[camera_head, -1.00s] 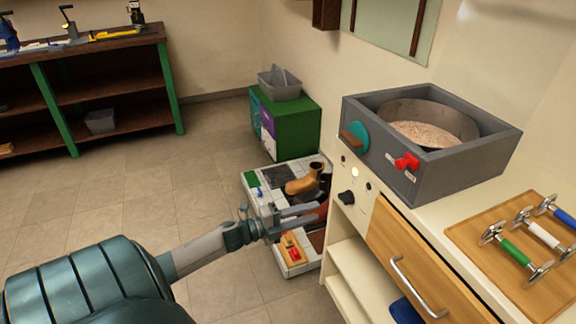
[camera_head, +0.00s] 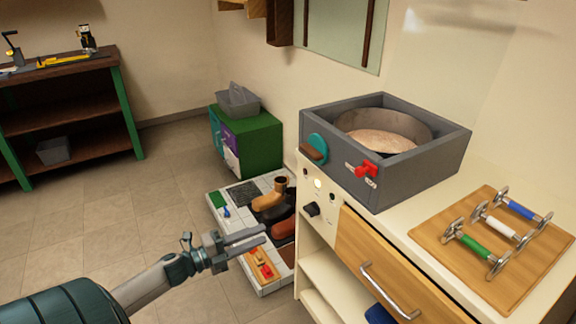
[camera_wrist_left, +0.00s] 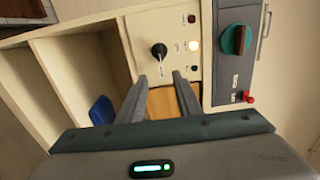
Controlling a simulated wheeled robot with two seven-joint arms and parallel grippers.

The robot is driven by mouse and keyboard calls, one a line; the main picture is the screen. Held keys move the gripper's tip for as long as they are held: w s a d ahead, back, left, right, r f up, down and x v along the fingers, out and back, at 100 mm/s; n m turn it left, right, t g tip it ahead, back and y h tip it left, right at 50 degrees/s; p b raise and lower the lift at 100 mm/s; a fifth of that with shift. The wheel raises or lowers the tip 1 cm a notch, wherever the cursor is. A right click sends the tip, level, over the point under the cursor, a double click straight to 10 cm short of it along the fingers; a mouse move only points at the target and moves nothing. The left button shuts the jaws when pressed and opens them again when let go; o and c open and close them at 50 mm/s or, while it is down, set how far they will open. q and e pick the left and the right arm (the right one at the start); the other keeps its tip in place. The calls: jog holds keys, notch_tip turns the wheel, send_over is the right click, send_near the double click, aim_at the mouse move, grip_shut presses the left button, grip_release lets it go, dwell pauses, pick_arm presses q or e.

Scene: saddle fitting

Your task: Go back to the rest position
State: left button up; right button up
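My left gripper (camera_head: 252,243) reaches in from the lower left in the head view, in front of the white cabinet and above the low tiled platform. Its two fingers are parallel with a gap between them, and nothing shows between them. In the left wrist view the gripper (camera_wrist_left: 160,85) is also open, its fingers pointing at the cabinet front (camera_wrist_left: 155,25) with its black knob (camera_wrist_left: 159,51). My right gripper is not in view.
The white cabinet (camera_head: 325,245) carries a grey box (camera_head: 400,172) with a round pan and a board (camera_head: 480,262) with coloured-handled tools. A tiled platform (camera_head: 215,203) holds boots. A green cabinet (camera_head: 262,140) and workbench (camera_head: 75,70) stand behind. Open floor lies left.

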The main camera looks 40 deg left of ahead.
pick_arm(q)
jog(key=shift+f, duration=0.1)
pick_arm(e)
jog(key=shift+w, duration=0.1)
